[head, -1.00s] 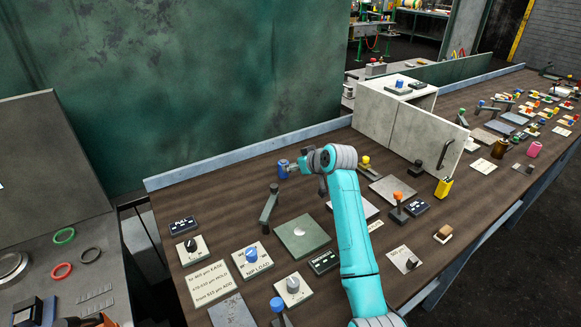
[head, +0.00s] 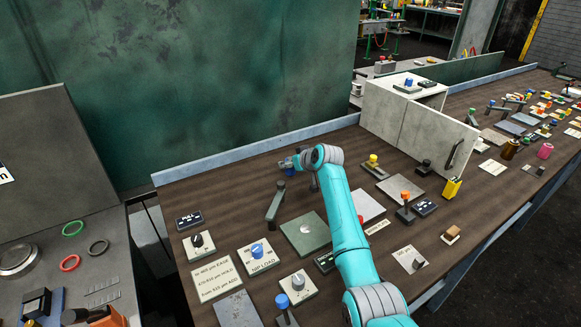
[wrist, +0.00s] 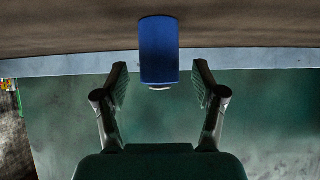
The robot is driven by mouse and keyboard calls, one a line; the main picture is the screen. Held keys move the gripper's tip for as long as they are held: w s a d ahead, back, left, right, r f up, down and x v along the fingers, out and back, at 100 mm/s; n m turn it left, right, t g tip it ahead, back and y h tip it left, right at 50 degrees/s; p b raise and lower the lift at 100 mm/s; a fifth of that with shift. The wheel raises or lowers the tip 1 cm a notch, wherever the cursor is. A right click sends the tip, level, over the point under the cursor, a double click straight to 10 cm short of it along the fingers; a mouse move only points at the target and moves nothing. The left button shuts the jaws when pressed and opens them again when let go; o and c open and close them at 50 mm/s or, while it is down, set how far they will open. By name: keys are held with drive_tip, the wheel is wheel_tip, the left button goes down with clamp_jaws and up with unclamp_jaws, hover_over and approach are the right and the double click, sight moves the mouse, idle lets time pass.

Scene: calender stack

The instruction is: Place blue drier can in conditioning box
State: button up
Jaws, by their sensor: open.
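The blue drier can (wrist: 159,50) stands at the back edge of the workbench. In the wrist view it lies between the fingertips of my open gripper (wrist: 160,70), with a gap on each side. In the head view my gripper (head: 288,162) covers most of the can, and only a small blue part (head: 290,172) shows below it. A pale grey box (head: 384,107), likely the conditioning box, stands further right along the back edge. Its handled door (head: 437,140) is swung open. Most of its inside is hidden.
A yellow-topped fixture (head: 374,166) and a yellow holder (head: 451,189) stand near the box. A low rail (head: 245,152) runs along the back. Bare wood lies left of the can.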

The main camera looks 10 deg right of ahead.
drive_tip(key=shift+x, duration=0.85)
drive_tip(key=shift+c, duration=0.3)
clamp_jaws()
